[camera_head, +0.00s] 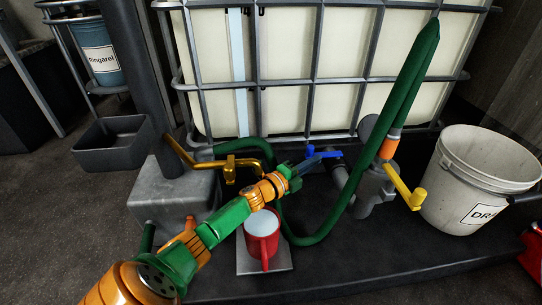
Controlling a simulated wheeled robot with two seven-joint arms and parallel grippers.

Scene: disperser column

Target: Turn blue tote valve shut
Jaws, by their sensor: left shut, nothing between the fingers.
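The blue valve handle (322,155) is at the lower front of the white caged tote (285,60), above a grey outlet pipe (343,180). My left gripper (303,167) reaches up from the lower left and is shut and empty. Its tips are at the left end of the blue handle; I cannot tell whether they touch it. The gripper partly hides what lies behind it. My right gripper is not in view.
A red mug (262,240) stands on a small plate below my arm. A brass tap (230,168) is at left. A green hose (400,85), yellow handle (404,187) and white bucket (470,170) are at right. The dark platform front (400,250) is clear.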

